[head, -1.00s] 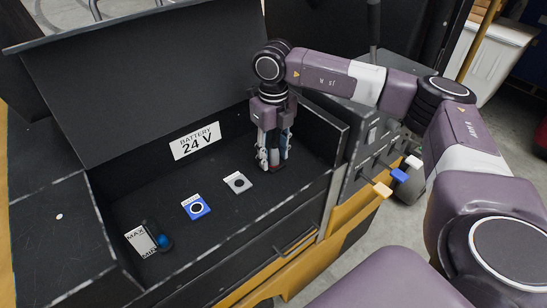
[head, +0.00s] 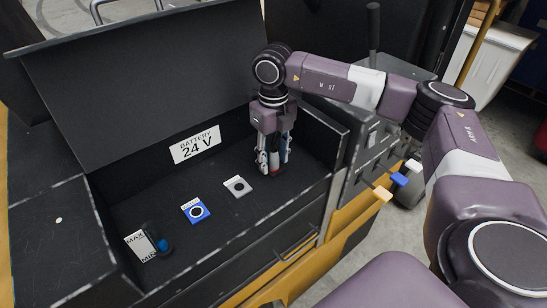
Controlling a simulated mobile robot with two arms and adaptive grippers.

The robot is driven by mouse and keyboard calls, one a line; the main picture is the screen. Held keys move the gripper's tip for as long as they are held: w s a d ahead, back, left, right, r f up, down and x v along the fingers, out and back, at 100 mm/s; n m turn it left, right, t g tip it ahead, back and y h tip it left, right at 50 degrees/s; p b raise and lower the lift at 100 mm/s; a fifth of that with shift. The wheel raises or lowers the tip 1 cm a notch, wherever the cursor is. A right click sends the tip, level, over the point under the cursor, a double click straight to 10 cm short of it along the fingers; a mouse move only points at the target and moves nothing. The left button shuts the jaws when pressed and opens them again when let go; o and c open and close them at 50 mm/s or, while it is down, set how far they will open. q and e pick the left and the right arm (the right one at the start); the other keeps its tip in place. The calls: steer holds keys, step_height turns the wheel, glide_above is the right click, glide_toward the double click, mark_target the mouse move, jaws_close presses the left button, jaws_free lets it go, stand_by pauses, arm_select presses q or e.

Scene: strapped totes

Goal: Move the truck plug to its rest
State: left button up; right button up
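My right gripper (head: 273,163) points straight down inside the black open-topped box, at its right end. To the left on the box floor lie a grey square plate with a dark round centre (head: 237,187) and a blue square plate with a ringed dark centre (head: 196,210). Each has a small label, too small to read. My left gripper is not in view.
The raised black lid (head: 130,90) stands behind the box. A "BATTERY 24 V" label (head: 197,145) is on the back wall. A MAX/MIN label (head: 140,244) lies beside a blue-topped dark part (head: 163,245) at the left. Coloured levers (head: 399,179) stick out to the right.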

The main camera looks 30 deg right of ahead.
steer(key=shift+c, duration=0.6)
jaws_close()
steer(key=shift+r, duration=0.15)
steer(key=shift+w+r, duration=0.1)
steer(key=shift+r, duration=0.2)
steer(key=shift+r+p, duration=1.8)
steer(key=shift+r, duration=0.8)
steer(key=shift+r+p, duration=1.85)
steer(key=shift+r, duration=1.15)
